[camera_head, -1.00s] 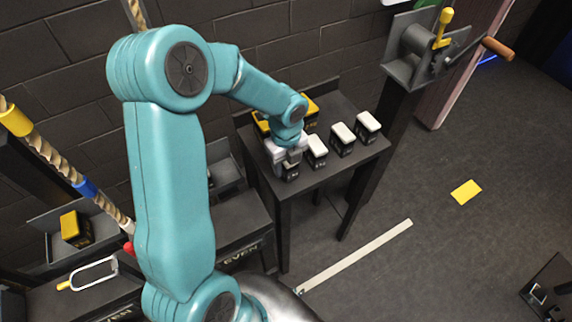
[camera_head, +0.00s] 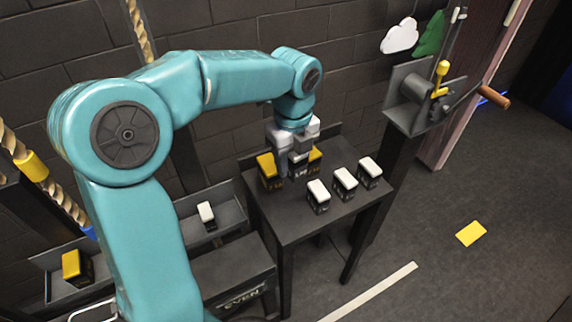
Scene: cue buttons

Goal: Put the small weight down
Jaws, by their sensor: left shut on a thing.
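My left gripper (camera_head: 291,157) is shut on a small dark weight (camera_head: 298,171) over the back left of the dark table (camera_head: 300,222); the fingers hide most of this weight. Three small white-topped weights stand in a row in front and to the right of it: one nearest (camera_head: 318,197), one in the middle (camera_head: 345,183) and one at the right (camera_head: 370,173). Two yellow-topped weights stand at the back of the table, one left of the gripper (camera_head: 268,172) and one partly hidden behind it (camera_head: 315,157). My right gripper is not in view.
Left of the table, one tray holds a white-topped weight (camera_head: 206,213) and another a yellow-topped weight (camera_head: 75,268). A box marked EVEN (camera_head: 240,297) stands below. A crank on a post (camera_head: 428,97) rises at the right. The table's front is clear.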

